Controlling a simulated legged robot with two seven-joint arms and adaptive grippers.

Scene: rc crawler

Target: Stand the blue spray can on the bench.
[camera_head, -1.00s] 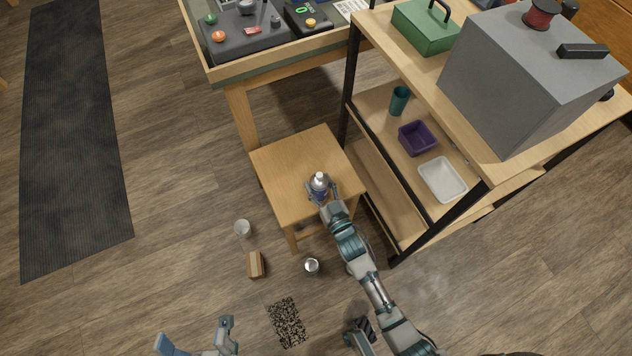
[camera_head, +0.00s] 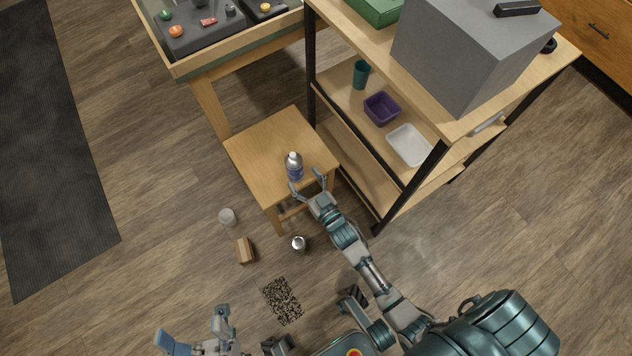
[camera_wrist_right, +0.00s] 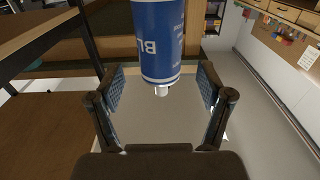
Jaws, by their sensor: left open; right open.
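The blue spray can (camera_head: 294,168) stands upright on the small wooden bench (camera_head: 262,150), near its right side. My left gripper (camera_head: 197,330) is open and empty at the bottom left, low over the floor.
A shelf unit (camera_head: 445,125) stands right of the bench, holding a purple bin (camera_head: 382,108), white bin (camera_head: 409,146) and teal cup (camera_head: 361,74).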

